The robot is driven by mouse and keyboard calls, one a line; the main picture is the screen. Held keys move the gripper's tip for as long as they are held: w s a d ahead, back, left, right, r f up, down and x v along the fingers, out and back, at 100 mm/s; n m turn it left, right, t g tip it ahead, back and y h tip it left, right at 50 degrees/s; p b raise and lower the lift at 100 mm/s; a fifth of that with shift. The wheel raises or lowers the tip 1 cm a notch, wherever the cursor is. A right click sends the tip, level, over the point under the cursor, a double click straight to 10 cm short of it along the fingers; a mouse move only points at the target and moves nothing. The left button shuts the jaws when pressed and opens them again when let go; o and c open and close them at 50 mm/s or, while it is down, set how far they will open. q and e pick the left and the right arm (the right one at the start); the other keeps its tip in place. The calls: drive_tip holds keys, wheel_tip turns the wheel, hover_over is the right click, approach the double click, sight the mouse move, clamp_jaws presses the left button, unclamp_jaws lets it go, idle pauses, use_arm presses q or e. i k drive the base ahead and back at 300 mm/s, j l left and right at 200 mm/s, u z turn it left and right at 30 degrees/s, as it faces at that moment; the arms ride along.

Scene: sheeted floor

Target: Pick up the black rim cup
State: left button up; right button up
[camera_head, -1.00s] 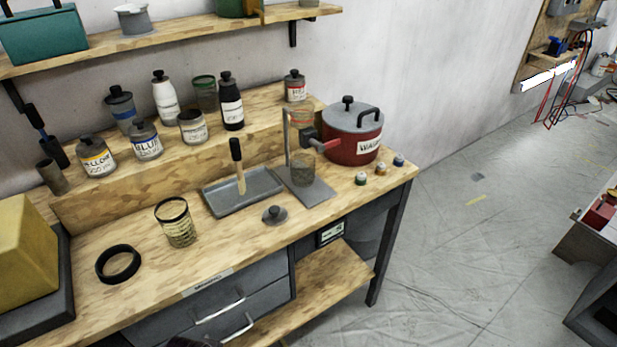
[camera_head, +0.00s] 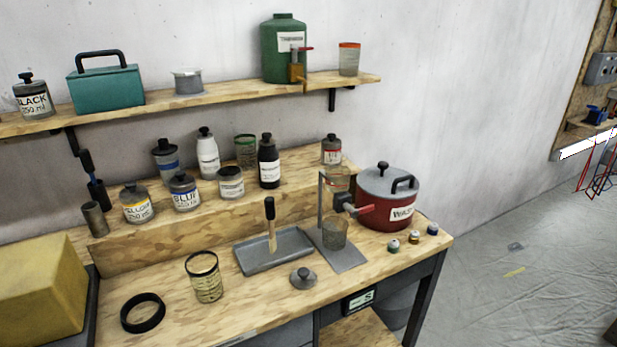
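A clear cup with a black rim and dark markings (camera_head: 206,279) stands upright on the front part of the wooden workbench (camera_head: 180,325). A separate black ring (camera_head: 143,313) lies flat on the bench to its left. Neither of my grippers shows in the head view, so nothing is seen touching the cup.
A grey tray (camera_head: 285,257) with a black-handled tool stands right of the cup. A small grey lid (camera_head: 303,278) lies in front of it. A red pot (camera_head: 384,205) stands at the right. A yellow block (camera_head: 40,290) is at the left. Several bottles line the raised step behind.

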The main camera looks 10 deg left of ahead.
sight(202, 269)
drive_tip(key=i+l, duration=0.5)
drive_tip(key=l, duration=0.2)
drive_tip(key=u, duration=0.4)
drive_tip(key=l+u, duration=0.15)
drive_tip(key=u, duration=0.25)
drive_tip(key=i+l+u, duration=0.1)
drive_tip(key=u, duration=0.35)
drive_tip(key=l+u, duration=0.15)
drive_tip(key=u, duration=0.25)
